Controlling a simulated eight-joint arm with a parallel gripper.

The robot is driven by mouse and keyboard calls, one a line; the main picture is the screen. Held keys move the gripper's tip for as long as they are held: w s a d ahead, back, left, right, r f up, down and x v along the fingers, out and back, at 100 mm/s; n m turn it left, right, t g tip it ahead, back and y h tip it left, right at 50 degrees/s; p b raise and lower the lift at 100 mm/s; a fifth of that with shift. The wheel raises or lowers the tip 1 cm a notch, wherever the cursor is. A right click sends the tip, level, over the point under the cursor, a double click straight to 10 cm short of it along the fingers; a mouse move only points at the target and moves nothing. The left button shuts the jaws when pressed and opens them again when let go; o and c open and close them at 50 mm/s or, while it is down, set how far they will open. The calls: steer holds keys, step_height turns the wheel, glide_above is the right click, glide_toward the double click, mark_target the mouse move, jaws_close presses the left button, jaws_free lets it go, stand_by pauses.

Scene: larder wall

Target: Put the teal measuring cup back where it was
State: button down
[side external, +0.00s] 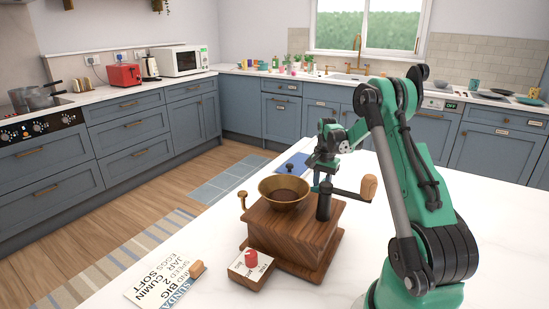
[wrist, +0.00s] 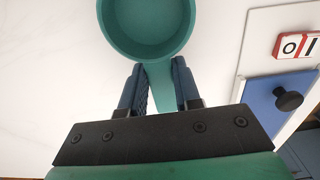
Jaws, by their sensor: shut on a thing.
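The teal measuring cup (wrist: 147,30) shows at the top of the wrist view, its bowl facing the camera and looking empty. My gripper (wrist: 160,85) is shut on its handle, with one dark blue finger on each side. White counter lies under the cup; whether the cup touches it I cannot tell. In the side view my gripper (side external: 322,176) is behind the wooden grinder, near its crank. The cup itself is hidden there.
The wooden grinder (side external: 290,232) with a brass bowl and crank stands before my gripper. A blue panel with a black knob (wrist: 287,97) and a red-and-white number block (wrist: 297,45) lie right of the cup. A small wooden box (side external: 250,270) and printed card (side external: 165,283) are in front.

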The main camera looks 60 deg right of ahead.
steer(key=shift+f, duration=0.1)
steer(key=c, duration=0.6)
jaws_free()
